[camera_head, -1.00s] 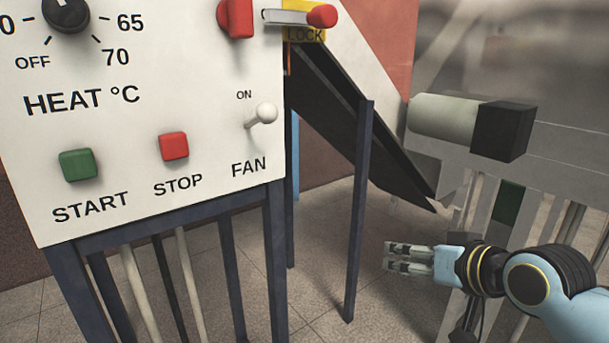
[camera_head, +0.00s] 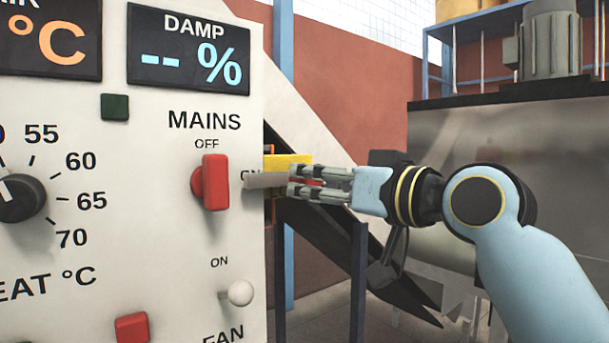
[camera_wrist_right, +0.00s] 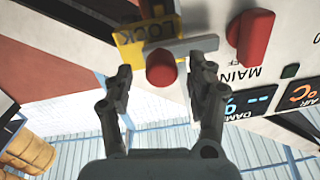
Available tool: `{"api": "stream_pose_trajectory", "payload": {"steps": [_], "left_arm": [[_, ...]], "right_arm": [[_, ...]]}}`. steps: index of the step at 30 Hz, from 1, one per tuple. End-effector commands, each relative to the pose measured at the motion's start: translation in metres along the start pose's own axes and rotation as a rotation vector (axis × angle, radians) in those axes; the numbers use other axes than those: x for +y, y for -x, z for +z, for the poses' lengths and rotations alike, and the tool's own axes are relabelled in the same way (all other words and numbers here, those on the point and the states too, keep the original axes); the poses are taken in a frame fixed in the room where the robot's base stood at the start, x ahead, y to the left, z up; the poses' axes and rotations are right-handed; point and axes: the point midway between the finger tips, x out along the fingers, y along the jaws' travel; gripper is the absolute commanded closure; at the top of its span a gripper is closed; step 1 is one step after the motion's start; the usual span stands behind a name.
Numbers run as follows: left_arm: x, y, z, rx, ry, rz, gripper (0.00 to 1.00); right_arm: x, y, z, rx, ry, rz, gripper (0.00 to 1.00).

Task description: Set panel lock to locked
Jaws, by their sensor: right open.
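The panel lock has a yellow plate (camera_head: 293,160) marked LOCK in the right wrist view (camera_wrist_right: 144,42). Its grey lever (camera_head: 265,181) lies roughly level, reaching out from the white panel's right edge to a red knob; the lever also shows in the right wrist view (camera_wrist_right: 195,46). My right gripper (camera_head: 300,181) is open at the knob end. In the right wrist view the red knob (camera_wrist_right: 161,67) sits between the spread fingertips, with a gap on the left; contact on the right is unclear. In the head view the fingers mostly hide the knob. My left gripper is out of view.
The white panel (camera_head: 150,240) carries a red MAINS switch (camera_head: 213,183) close left of the lever, with a white FAN toggle (camera_head: 239,293) below. A dark sloping chute (camera_head: 325,240) runs behind the lock. A grey machine (camera_head: 470,135) stands at the right.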

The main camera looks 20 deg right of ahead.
Motion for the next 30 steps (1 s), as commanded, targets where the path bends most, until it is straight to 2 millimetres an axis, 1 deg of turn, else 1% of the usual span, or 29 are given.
{"api": "stream_pose_trajectory", "payload": {"steps": [1, 3, 6, 11, 17, 20, 30], "left_arm": [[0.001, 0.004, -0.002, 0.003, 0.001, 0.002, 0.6], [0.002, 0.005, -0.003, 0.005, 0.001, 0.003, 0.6], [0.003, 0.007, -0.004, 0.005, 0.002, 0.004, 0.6], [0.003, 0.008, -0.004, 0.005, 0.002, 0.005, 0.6], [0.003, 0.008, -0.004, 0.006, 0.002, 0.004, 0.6], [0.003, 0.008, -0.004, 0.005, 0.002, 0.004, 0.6], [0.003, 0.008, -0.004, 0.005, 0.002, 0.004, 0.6]], "right_arm": [[-0.001, -0.009, -0.002, 0.002, -0.005, -0.002, 0.43], [-0.001, -0.019, -0.002, 0.001, -0.003, -0.001, 0.43], [-0.001, -0.03, -0.001, 0.001, -0.002, -0.001, 0.43], [-0.001, -0.036, 0.0, 0.0, 0.001, -0.001, 0.43], [0.0, -0.036, 0.0, 0.0, 0.001, 0.0, 0.43], [0.0, -0.036, 0.0, 0.0, 0.001, 0.0, 0.54], [0.0, -0.036, 0.0, 0.0, 0.001, 0.0, 0.98]]}}
